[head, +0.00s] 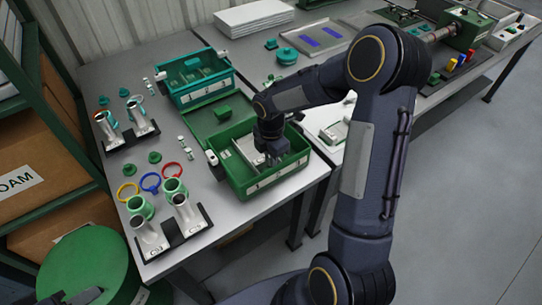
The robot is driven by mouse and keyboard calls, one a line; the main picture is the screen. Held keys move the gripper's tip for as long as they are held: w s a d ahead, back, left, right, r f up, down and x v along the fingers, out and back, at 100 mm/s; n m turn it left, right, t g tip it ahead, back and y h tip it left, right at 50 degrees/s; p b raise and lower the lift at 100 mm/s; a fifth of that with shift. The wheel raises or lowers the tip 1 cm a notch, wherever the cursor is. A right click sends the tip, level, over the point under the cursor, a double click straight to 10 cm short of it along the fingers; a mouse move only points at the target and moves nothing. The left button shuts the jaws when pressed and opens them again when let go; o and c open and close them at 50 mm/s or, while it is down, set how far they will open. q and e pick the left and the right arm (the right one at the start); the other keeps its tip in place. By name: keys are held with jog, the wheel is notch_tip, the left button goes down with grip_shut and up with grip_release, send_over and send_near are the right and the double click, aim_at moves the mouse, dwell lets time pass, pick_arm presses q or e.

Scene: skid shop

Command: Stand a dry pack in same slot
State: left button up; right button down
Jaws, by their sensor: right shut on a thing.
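The open green case (261,188) stands on the near bench, with light dividers (245,148) inside. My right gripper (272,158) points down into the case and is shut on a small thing. The gripper hides most of that thing, so I cannot tell for sure that it is a dry pack or which slot it is in. A dark part, perhaps of my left gripper (85,296), shows at the lower left edge, and its fingers are not clear.
A teal case (207,89) stands behind the green one. White pipe fittings (182,212) stand in dark holders at the left front, near coloured rings (150,183). A green drum (95,262) and shelving with cartons (45,160) are at the left. My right arm spans the right side.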

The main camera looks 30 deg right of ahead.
jog(key=shift+f, duration=0.2)
jog(key=shift+f, duration=0.25)
jog(key=shift+f+b, duration=0.2)
jog(key=shift+b, duration=0.15)
jog(key=shift+f, duration=0.3)
jog(key=shift+f+b, duration=0.15)
jog(key=shift+b, duration=0.15)
jog(key=shift+f, duration=0.35)
jog(key=shift+f+b, duration=0.2)
jog(key=shift+b, duration=0.2)
jog(key=shift+f, duration=0.3)
jog(key=shift+f, duration=0.1)
dwell(0.6)
